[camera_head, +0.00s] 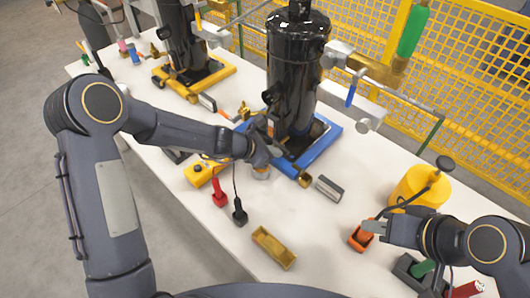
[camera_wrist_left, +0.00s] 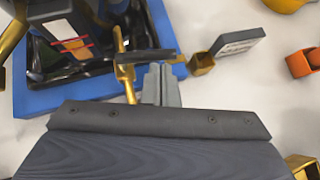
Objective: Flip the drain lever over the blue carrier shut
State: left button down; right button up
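The blue carrier (camera_head: 328,138) holds a tall black cylinder (camera_head: 296,75) in the middle of the table. In the left wrist view the carrier's blue edge (camera_wrist_left: 35,101) shows at left. A brass valve (camera_wrist_left: 124,72) sits at its near edge, with a dark bar-shaped lever (camera_wrist_left: 146,56) lying across it, roughly sideways in that view. My left gripper (camera_head: 277,152) is at this edge; its fingers (camera_wrist_left: 161,82) look closed together, empty, right beside the lever. Whether they touch it is unclear. My right gripper (camera_head: 366,227) is by an orange block, its finger gap unclear.
A yellow carrier (camera_head: 213,76) with another black cylinder stands behind left. A grey block (camera_head: 328,189), orange block (camera_head: 360,239), brass tray (camera_head: 273,248) and yellow tank (camera_head: 420,190) are on the white table. Red and black connectors lie in front. A yellow mesh fence (camera_head: 470,60) runs behind.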

dwell(0.3)
pick_arm(q)
jog(key=shift+w+a+p, duration=0.45)
jog(key=shift+a+p, duration=0.15)
jog(key=shift+p, duration=0.1)
pick_arm(e)
jog(key=shift+r, duration=0.6)
pick_arm(q)
jog(key=shift+a+f, duration=0.1)
